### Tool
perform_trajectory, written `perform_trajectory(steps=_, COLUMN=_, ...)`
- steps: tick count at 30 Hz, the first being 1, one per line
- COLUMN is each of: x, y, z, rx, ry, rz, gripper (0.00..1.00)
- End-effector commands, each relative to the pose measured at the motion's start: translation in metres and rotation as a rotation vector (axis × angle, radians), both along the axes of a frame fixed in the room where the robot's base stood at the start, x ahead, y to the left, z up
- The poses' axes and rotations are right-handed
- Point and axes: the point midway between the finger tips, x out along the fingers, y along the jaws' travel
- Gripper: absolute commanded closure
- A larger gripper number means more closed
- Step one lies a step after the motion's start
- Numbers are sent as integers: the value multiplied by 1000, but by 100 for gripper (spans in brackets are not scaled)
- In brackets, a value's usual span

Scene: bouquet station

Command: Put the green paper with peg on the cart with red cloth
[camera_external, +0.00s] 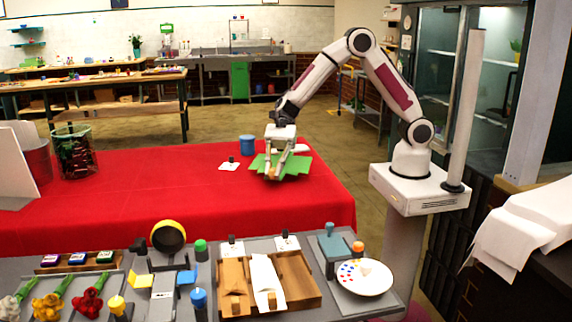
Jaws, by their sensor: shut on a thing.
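The green paper (300,166) is spread over the right part of the red cloth (200,208), which covers a long table-like cart. My gripper (275,172) points down at the paper and is shut on it, most likely at its peg. The peg itself is hidden or too small to tell apart from the fingers. I cannot tell whether the paper touches the cloth or is held just above it.
A blue container (247,145) and a small white card (230,166) are on the cloth behind and left of the paper. A wire basket (74,150) stands at far left. In front, a grey workbench holds a wooden tray (300,275) and a paint plate (364,278). The middle cloth is clear.

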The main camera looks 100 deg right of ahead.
Motion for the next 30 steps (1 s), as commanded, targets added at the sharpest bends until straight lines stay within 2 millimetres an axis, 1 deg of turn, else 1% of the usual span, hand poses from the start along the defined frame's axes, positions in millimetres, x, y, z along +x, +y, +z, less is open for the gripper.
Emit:
perform_trajectory(steps=11, x=0, y=0, z=-3, rx=0, ry=0, rz=0, gripper=100)
perform_trajectory(steps=14, x=0, y=0, z=-10, rx=1, ry=2, rz=-1, gripper=100)
perform_trajectory(steps=21, x=0, y=0, z=-34, rx=0, ry=3, rz=-2, gripper=100)
perform_trajectory(steps=24, x=0, y=0, z=-38, rx=-1, ry=1, rz=-1, gripper=100)
perform_trajectory(steps=30, x=0, y=0, z=-38, rx=-1, ry=0, rz=-1, gripper=100)
